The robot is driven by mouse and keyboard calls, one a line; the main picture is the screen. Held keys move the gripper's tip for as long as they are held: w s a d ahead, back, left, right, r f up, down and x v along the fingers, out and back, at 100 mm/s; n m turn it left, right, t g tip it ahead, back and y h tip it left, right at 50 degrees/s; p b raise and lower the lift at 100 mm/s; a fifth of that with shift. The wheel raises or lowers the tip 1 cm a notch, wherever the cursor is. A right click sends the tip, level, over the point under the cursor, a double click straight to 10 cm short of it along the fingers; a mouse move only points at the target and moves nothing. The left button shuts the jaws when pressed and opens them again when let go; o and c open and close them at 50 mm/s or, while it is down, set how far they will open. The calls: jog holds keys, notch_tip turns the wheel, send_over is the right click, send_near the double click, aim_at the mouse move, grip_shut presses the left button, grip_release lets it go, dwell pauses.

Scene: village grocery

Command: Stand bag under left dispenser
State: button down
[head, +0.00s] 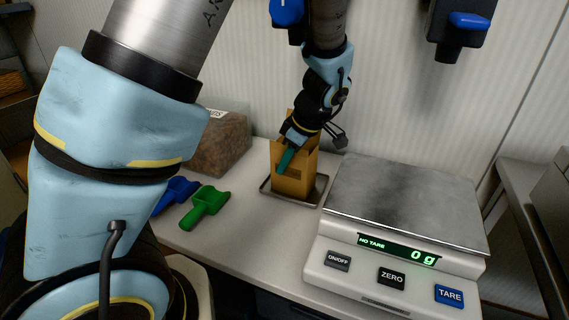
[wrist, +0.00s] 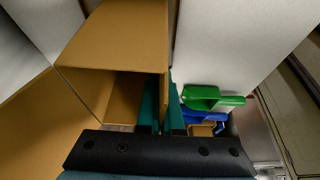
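The brown paper bag (head: 294,178) stands upright and open-topped on a dark metal tray (head: 314,195) beside the scale. My gripper (head: 287,158) is at the bag's near upper side. In the wrist view, its teal fingers (wrist: 162,106) are close together, one on each side of the bag's wall, and they look shut on it. The bag's open inside also shows there (wrist: 125,95). The left dispenser's blue lever (head: 287,12) shows at the top, above the bag; its outlet is hidden behind my arm.
The scale (head: 405,205) reads 0 g, its plate bare. A right dispenser with a blue lever (head: 469,21) hangs above it. A green scoop (head: 205,206) and a blue scoop (head: 176,192) lie left of the tray. A filled clear bag (head: 220,143) stands behind them.

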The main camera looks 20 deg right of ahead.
jog(key=c, duration=1)
grip_release()
